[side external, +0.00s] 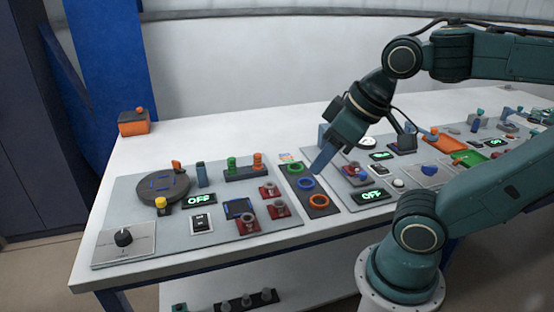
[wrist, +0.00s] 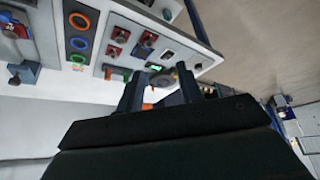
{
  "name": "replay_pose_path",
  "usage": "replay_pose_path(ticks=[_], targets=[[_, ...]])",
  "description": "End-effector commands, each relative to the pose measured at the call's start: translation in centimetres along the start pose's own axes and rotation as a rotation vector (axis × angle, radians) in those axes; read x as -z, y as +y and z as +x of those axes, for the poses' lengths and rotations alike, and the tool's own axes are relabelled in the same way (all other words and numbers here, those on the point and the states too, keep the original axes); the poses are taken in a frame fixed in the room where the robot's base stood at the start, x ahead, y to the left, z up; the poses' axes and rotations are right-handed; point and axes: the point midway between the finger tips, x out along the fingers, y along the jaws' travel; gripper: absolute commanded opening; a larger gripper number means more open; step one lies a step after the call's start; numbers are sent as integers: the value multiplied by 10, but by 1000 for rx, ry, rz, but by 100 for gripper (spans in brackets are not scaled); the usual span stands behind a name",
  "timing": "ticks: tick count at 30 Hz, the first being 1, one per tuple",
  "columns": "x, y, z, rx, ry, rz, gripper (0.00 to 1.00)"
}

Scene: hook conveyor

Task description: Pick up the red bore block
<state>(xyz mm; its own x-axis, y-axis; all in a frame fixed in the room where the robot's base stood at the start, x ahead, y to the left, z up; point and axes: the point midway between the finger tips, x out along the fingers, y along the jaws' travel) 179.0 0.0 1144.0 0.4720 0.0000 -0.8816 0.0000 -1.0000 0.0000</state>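Several small red blocks with grey round tops sit on the left grey panel, one at the back (side external: 269,190), one at the right (side external: 278,209) and one at the front (side external: 247,223). I cannot tell which is the bore block. Red blocks also show at the top of the wrist view (wrist: 122,34). My gripper (side external: 321,160) hangs above the panels, to the right of and higher than these blocks. In the wrist view, my gripper (wrist: 160,88) has its two fingers apart, with no block held between them.
A dark strip with green, blue and orange rings (side external: 305,184) lies right of the red blocks. An orange box (side external: 134,123) stands at the back left. Bare white table lies behind the panels.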

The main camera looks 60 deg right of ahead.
Motion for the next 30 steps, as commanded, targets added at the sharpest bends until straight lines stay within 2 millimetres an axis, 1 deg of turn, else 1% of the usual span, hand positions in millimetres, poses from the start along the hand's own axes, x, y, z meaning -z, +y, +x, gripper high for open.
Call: replay_pose_path(ticks=[2,5,6,15,20,26,30], targets=[[0,0,0,0,0,0,36],[0,0,0,0,0,0,54],[0,0,0,0,0,0,57],[1,0,0,0,-1,6,57],[7,2,2,-3,-13,58,57],[28,9,11,-10,-49,235,57],[48,19,22,-17,-82,421,57]])
